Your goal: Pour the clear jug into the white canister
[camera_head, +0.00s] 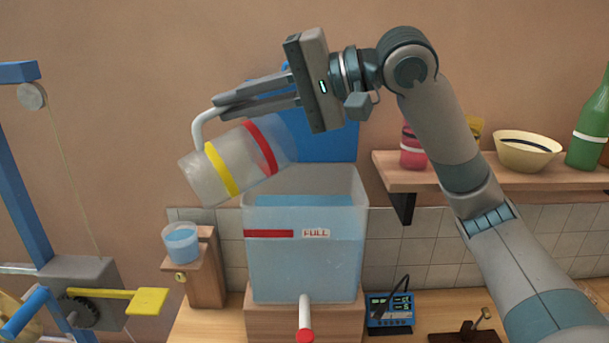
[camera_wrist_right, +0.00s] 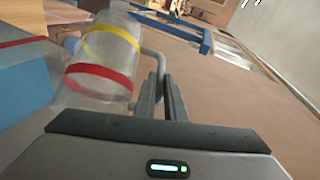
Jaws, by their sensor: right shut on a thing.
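The clear jug (camera_head: 215,175) has a yellow band, a red band and a white handle. My right gripper (camera_head: 222,107) is shut on the handle and holds the jug tilted in the air. Its red-banded end is higher and lies toward the canister's upper left rim. I cannot make out liquid in the jug. It also shows in the right wrist view (camera_wrist_right: 112,58), beside the fingers (camera_wrist_right: 162,88). The whitish see-through canister (camera_head: 300,270) stands upright on a wooden block, open on top, with blue liquid, a red mark and a "FULL" label. My left gripper is out of view.
A small cup of blue liquid (camera_head: 181,244) stands on a wooden stand to the left. A blue frame with a yellow paddle (camera_head: 147,301) is at far left. A blue meter (camera_head: 390,308) sits right of the canister. A shelf (camera_head: 400,180) holds a bowl and bottle.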

